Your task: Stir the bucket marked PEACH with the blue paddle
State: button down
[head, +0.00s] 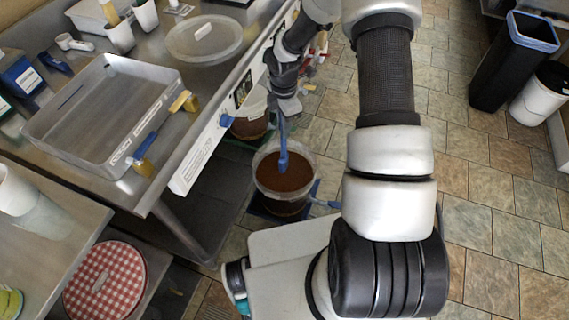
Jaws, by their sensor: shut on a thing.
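A clear bucket (289,203) of brown contents stands on the floor beside the steel table, on a blue base (259,210). No PEACH label can be read on it. My gripper (285,106) is above the bucket, shut on the blue paddle (283,140). The paddle points down, its lower end at the brown surface inside the bucket; how deep it reaches is hidden. A second bucket (249,127) with brown contents stands behind, partly under the table edge; its marking cannot be read.
A black bin (515,62) and white bucket (543,95) stand at the right. A red checked round cover (104,282) is lower left. Tiled floor at right is clear.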

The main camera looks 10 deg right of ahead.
jog(key=shift+r+p, duration=1.5)
jog(key=shift+r, duration=0.5)
